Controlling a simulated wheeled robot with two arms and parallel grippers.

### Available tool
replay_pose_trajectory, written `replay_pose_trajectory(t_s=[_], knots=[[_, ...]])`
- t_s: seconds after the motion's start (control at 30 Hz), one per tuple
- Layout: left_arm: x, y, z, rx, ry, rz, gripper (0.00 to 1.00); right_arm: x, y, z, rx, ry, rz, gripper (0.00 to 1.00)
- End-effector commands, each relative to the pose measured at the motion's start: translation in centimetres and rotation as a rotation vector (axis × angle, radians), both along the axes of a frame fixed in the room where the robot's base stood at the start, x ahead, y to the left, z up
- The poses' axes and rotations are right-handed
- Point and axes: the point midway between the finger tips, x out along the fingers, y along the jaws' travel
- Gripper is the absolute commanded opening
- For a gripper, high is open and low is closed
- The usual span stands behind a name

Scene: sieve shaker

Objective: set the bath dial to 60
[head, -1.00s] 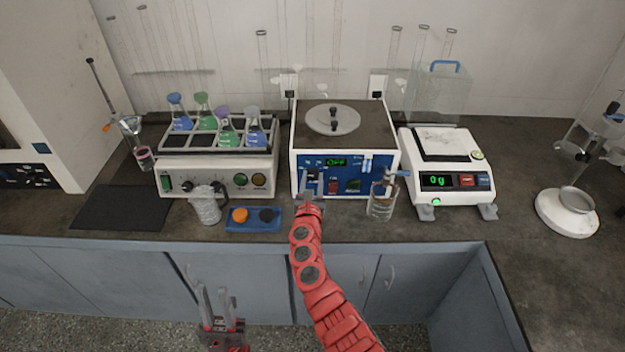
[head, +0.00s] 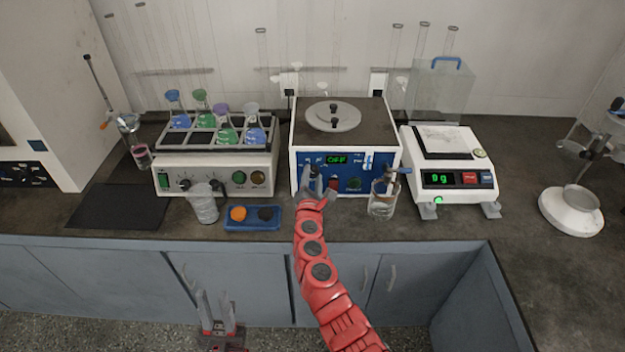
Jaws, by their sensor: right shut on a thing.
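The bath (head: 345,125) is a white box with a dark top, a round grey lid and a blue front panel (head: 345,161). Its green display (head: 337,159) reads OFF. My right gripper (head: 314,181) is at the lower left of this panel, shut on a small part there, which looks like the dial. The fingers hide the dial and its scale, so its setting cannot be read. A red switch (head: 334,184) shows beside the fingers, partly covered. My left gripper (head: 217,312) is open and empty, low in front of the cabinet doors.
A glass beaker (head: 382,200) stands before the bath's right corner. A blue tray (head: 253,217) with an orange and a dark piece, and a jug (head: 203,203), are left of my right gripper. A shaker with flasks (head: 215,172) is left; a balance (head: 446,177) reading 0 g is right.

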Motion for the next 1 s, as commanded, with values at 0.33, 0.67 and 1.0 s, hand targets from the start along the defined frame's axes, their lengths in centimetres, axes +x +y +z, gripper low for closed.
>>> replay_pose_trajectory(t_s=[0.33, 0.67, 1.0], knots=[[0.0, 0.0, -1.9, 0.0, 0.0, 0.0, 0.28, 0.0, -0.2, -0.2, 0.331, -0.001, -0.001, 0.0], [0.0, 0.0, -4.0, 0.0, 0.0, 0.0, 0.28, 0.0, -0.3, -0.2, 0.642, -0.003, -0.001, 0.0], [0.0, 0.0, -6.0, 0.0, 0.0, 0.0, 0.28, 0.0, -0.3, -0.1, 0.908, -0.003, 0.001, 0.0]])
